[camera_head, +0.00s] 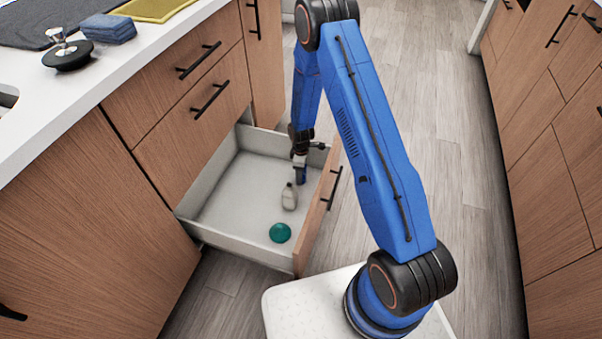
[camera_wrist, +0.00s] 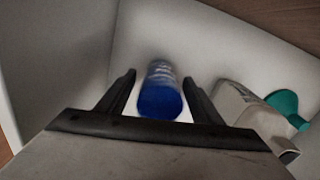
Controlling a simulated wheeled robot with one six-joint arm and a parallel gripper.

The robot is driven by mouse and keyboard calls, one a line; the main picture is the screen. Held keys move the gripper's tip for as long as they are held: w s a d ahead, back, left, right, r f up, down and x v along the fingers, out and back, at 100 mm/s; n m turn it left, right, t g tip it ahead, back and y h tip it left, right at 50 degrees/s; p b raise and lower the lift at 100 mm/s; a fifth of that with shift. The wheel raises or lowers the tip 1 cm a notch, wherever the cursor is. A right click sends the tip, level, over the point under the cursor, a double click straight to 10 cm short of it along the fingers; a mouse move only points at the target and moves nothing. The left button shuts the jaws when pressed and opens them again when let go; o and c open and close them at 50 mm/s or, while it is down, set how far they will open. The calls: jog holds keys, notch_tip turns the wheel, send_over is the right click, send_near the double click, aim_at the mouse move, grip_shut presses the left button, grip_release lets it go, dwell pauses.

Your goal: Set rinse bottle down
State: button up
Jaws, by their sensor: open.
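A blue bottle (camera_wrist: 160,92), which looks like the rinse bottle, is in the open drawer (camera_head: 228,190). In the wrist view it is between my fingers, with a narrow gap on each side. My gripper (camera_wrist: 159,80) is open around it, not clamped on it. In the head view my gripper (camera_head: 300,163) points down into the drawer near its front panel. The blue bottle (camera_head: 302,175) shows there only in part, below the fingers. Whether its base touches the drawer floor is hard to tell.
A grey-white bottle (camera_head: 289,197) is close beside the blue one; it also shows in the wrist view (camera_wrist: 245,108). A teal round object (camera_head: 280,232) lies nearer the drawer's near corner. The drawer's left part is clear. The counter (camera_head: 100,85) holds a sink stopper and sponges.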

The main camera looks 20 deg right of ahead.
jog(key=shift+r, duration=0.1)
notch_tip(320, 180, up, 13)
jog(key=shift+f, duration=0.1)
jog(key=s+d+r+m+t, duration=0.15)
jog(key=s+r, duration=0.25)
jog(key=r, duration=0.6)
jog(key=s+d+r+m, duration=0.15)
jog(key=s+r, duration=0.25)
jog(key=r, duration=0.6)
jog(key=s+d+r+m+t, duration=0.1)
jog(key=s+r+m, duration=0.25)
jog(key=r, duration=0.65)
jog(key=s+d+r+m+t, duration=0.1)
jog(key=s+r+m, duration=0.2)
jog(key=s, duration=1.1)
jog(key=s+d+r+m+t, duration=0.1)
jog(key=s+d+r+m, duration=0.1)
jog(key=s+r, duration=0.8)
jog(key=s+m, duration=0.1)
jog(key=s, duration=0.3)
jog(key=shift+s, duration=0.4)
